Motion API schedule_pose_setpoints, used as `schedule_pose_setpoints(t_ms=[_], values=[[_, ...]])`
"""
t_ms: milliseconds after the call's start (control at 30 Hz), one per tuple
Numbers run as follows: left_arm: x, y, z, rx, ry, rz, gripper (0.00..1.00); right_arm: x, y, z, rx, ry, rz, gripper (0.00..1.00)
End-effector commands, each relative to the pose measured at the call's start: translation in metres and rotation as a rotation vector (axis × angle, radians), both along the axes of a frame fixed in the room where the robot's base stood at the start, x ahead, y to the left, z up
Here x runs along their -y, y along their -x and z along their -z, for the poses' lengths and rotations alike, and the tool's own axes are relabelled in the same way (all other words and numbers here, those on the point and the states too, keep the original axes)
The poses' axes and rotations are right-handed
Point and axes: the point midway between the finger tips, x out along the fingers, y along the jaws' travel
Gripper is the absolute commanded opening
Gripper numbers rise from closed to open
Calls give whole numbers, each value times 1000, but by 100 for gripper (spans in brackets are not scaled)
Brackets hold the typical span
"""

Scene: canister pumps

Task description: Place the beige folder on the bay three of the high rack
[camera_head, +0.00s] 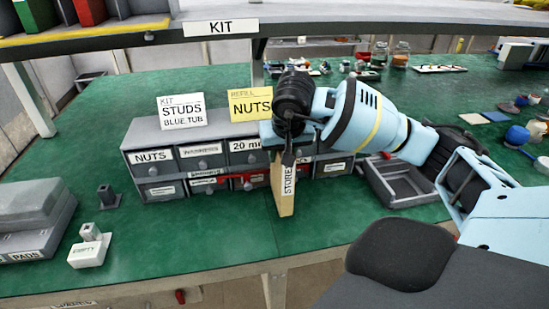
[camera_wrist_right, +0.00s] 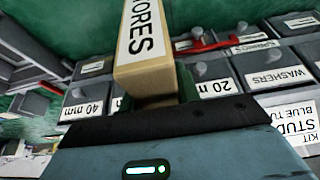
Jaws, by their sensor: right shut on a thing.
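The beige folder (camera_head: 286,195) hangs upright in front of the drawer cabinet, its white spine label reading "STORES". My right gripper (camera_head: 287,143) is shut on its upper end. In the right wrist view the folder (camera_wrist_right: 146,75) stands out from between the fingers (camera_wrist_right: 155,103), its label partly cut off. My left gripper is not in view.
The grey drawer cabinet (camera_head: 200,166) stands just behind the folder, with a STUDS card (camera_head: 181,111) and a NUTS card (camera_head: 250,104) on top. A grey open tray (camera_head: 385,185) lies to the right.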

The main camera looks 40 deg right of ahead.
Motion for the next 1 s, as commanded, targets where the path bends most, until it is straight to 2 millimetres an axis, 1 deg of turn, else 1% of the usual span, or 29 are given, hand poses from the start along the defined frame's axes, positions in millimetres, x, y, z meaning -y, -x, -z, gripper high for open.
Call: schedule_pose_setpoints(t_ms=[33,133,433,533,733,833,1000], values=[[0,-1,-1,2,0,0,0,-2,-8,-1,2,-3,0,0],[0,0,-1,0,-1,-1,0,-1,-17,1,2,-1,0,0],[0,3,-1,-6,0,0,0,-1,-23,2,1,0,0,0],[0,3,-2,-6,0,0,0,-2,-31,2,2,-1,-1,0],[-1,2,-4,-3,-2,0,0,-1,-29,32,-2,1,-1,0],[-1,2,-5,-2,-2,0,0,-1,-29,37,1,1,0,0],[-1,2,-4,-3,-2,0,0,-1,-29,37,2,1,0,0]])
